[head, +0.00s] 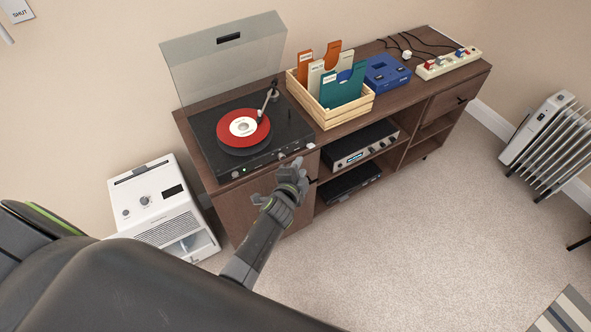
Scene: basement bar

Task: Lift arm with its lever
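The record player (207,148) stands on the left end of the sideboard, its clear lid (225,62) raised. A red record (258,134) with a white label lies on its platter. The tonearm (267,102) runs from its base at the back right to over the red record; whether its tip touches the record is too small to tell. I cannot make out the lift lever. My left gripper (294,175) is at the front right corner of the record player, low by its front edge. Its fingers are too small and dark to tell open from shut. My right gripper is not in view.
A wooden crate (345,113) of record sleeves stands right of the record player, then a blue box (386,73) and a power strip (448,64). A white appliance (160,208) stands at left on the floor, a radiator (548,140) at right.

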